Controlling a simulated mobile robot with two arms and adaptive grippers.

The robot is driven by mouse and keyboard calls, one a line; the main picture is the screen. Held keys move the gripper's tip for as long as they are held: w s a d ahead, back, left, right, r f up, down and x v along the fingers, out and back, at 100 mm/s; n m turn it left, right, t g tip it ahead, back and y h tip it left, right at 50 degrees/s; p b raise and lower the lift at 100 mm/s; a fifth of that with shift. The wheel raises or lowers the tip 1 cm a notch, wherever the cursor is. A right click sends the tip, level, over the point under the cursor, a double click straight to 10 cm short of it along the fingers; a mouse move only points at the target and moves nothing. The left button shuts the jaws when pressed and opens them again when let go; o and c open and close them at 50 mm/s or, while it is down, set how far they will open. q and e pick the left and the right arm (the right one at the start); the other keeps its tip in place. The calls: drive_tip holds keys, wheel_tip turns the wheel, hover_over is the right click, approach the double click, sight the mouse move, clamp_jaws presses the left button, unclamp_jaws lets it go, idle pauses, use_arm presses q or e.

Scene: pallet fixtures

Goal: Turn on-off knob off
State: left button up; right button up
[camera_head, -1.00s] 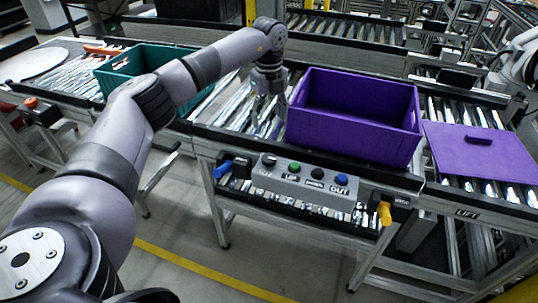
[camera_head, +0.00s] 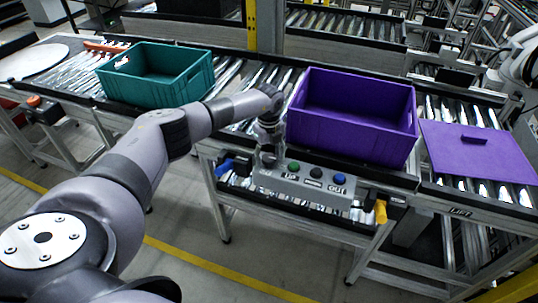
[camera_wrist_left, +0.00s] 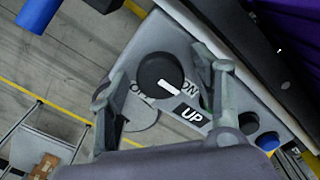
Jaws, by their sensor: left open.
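The on-off knob (camera_wrist_left: 158,72) is a round black knob with a white pointer bar, on the grey control panel (camera_head: 300,182). In the left wrist view its pointer is angled down and right, between a partly hidden label on the left and the "ON" label on the right. My left gripper (camera_head: 268,158) is over the panel's left end and hides the knob in the head view. In the wrist view the open fingers of my left gripper (camera_wrist_left: 168,86) stand on either side of the knob, with visible gaps. My right gripper is not in view.
A green button (camera_head: 293,167), a black button (camera_head: 316,173) and a blue button (camera_head: 340,180) sit to the right on the panel. A purple crate (camera_head: 350,135) stands behind it on rollers. A blue handle (camera_head: 224,168) and a yellow one (camera_head: 380,212) flank the panel.

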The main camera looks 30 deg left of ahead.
use_arm(q)
drive_tip(key=c, duration=1.2)
drive_tip(key=shift+o, duration=0.2)
drive_tip(key=shift+m, duration=0.3)
drive_tip(key=m+b, duration=0.2)
drive_tip(key=m, duration=0.1)
drive_tip(key=shift+f+m+b, duration=0.1)
drive_tip(key=shift+m+b, duration=0.2)
drive_tip(key=m+b, duration=0.2)
drive_tip(key=m, duration=0.2)
drive_tip(key=shift+w+m, duration=0.1)
drive_tip(key=shift+m, duration=0.2)
drive_tip(key=m+b, duration=0.2)
drive_tip(key=m, duration=0.2)
drive_tip(key=shift+m+b, duration=1.15)
drive_tip(key=shift+m, duration=1.35)
drive_tip(key=shift+r, duration=0.2)
